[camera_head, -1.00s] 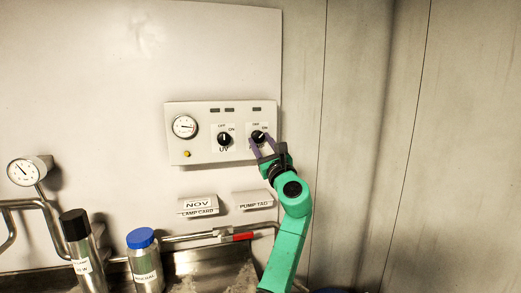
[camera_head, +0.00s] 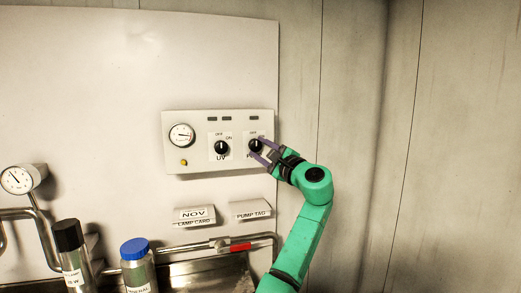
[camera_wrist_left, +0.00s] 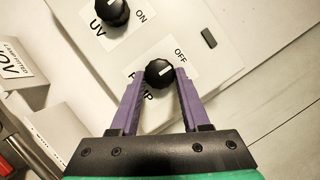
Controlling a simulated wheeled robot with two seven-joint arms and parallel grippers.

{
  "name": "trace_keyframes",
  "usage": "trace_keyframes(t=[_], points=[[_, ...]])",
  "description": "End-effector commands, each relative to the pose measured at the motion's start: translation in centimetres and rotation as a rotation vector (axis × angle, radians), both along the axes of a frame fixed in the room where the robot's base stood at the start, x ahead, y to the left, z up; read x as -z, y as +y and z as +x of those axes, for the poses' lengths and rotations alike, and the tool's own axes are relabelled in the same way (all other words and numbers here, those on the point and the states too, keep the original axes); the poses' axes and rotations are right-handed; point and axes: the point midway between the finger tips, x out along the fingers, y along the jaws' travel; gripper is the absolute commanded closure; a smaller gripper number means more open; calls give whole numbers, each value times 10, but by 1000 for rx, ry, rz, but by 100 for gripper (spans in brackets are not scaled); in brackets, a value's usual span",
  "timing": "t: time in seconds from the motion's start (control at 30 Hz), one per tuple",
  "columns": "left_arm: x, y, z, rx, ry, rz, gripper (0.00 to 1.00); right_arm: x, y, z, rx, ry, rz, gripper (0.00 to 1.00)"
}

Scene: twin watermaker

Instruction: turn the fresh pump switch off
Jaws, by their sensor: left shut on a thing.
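The fresh pump switch is a round black knob (camera_head: 255,146) at the right of the white control panel. It also shows in the left wrist view (camera_wrist_left: 159,73), with "PUMP" and "OFF" lettering beside it. Its white mark appears to point toward OFF; its ON label is hidden there. My left gripper (camera_head: 260,148) comes from the lower right with its purple fingers on either side of the knob, shut on it. In the wrist view the fingers (camera_wrist_left: 160,76) flank the knob. My right gripper is not in view.
The UV knob (camera_head: 221,147) is just left of the pump switch. A gauge (camera_head: 181,135) and yellow button (camera_head: 184,162) are further left. Label cards (camera_head: 250,209) hang below. Bottles (camera_head: 139,266) and a pipe with a red handle (camera_head: 240,247) stand lower. The right wall is bare.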

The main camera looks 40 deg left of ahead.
Motion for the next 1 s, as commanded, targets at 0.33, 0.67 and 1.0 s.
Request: trace_keyframes(t=[0.33, 0.67, 1.0], points=[[1, 0, 1, 0, -28, -23, 100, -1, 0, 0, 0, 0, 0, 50], [1, 0, 1, 1, -27, -22, 24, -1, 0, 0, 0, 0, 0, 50], [2, -4, 0, 2, -27, -20, 24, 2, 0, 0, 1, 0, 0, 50]])
